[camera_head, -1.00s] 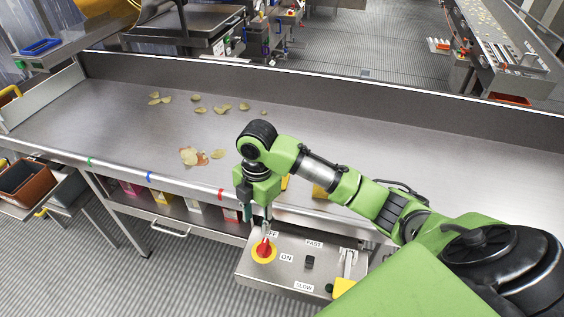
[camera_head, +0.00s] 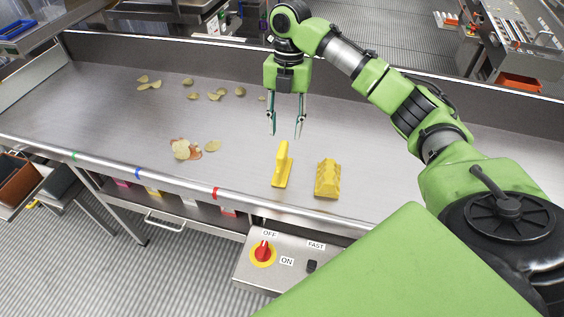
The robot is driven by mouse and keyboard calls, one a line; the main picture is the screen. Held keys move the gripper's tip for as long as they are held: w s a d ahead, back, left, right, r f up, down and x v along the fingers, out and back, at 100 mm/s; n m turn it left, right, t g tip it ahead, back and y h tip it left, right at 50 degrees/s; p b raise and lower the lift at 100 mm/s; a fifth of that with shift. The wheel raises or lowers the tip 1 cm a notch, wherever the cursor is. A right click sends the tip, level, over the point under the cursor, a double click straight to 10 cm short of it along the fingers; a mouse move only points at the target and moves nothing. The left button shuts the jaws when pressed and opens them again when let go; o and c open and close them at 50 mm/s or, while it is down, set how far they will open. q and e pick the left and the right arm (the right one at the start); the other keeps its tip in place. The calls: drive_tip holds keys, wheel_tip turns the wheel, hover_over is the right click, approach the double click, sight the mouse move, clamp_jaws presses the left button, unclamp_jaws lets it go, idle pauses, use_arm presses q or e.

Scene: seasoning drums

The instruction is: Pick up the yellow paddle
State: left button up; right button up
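My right gripper (camera_head: 285,130) is open and empty. Its two fingers point down, just beyond the paddle's handle in the picture, apart from it as far as I can see. My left gripper is not in view.
Several chips (camera_head: 186,149) lie on the table to the left, some reddish. A control box with a red knob (camera_head: 263,252) is mounted at the front edge. A raised wall (camera_head: 160,52) runs along the back. The table's left part is mostly clear.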

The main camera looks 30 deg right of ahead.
sight(282, 148)
wheel_tip(282, 148, down, 2)
drive_tip(key=shift+s+a+f+p, duration=0.2)
drive_tip(key=shift+a+f+p, duration=0.05)
drive_tip(key=shift+f+p, duration=0.25)
drive_tip(key=f, duration=0.1)
drive_tip(key=f+p, duration=0.1)
drive_tip(key=f, duration=0.1)
drive_tip(key=shift+s+a+f, duration=0.1)
drive_tip(key=shift+a+f, duration=0.2)
drive_tip(key=shift+a, duration=0.1)
drive_tip(key=shift+f, duration=0.4)
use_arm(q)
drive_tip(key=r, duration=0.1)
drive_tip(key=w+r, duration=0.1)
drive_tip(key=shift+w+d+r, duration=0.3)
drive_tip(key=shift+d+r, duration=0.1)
use_arm(e)
drive_tip(key=shift+c, duration=0.3)
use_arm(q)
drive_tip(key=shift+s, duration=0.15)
use_arm(e)
clamp_jaws()
